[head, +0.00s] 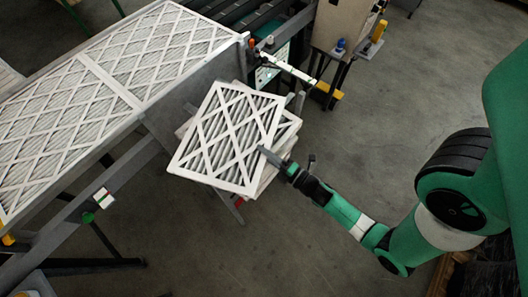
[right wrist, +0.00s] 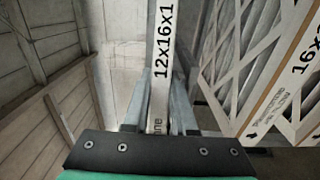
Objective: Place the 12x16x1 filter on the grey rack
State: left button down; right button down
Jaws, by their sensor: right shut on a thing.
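The 12x16x1 filter (head: 228,132), a white-framed pleated panel with a diamond lattice, is held tilted at the centre of the head view. My right gripper (head: 270,157) is shut on its right edge. In the right wrist view, the filter's edge (right wrist: 161,55) reads "12x16x1" and sits between the two grey fingers (right wrist: 159,112). Other white filters (head: 287,135) show partly behind and below the held one. Grey metal parts (head: 230,205) show beneath them; I cannot tell whether these are the grey rack. My left gripper is not in view.
A long grey-framed conveyor (head: 145,140) at left carries large white filters (head: 150,50). A machine with a roller bed (head: 262,22) and a beige box (head: 343,25) stand at the back. Another printed filter (right wrist: 262,65) is close at right in the wrist view.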

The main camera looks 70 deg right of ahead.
jog(key=shift+a+f+b, duration=0.1)
jog(key=shift+f+b, duration=0.3)
jog(key=shift+f, duration=1.35)
jog(key=shift+f+b, duration=0.15)
jog(key=shift+b, duration=0.15)
jog(key=c, duration=0.7)
grip_release()
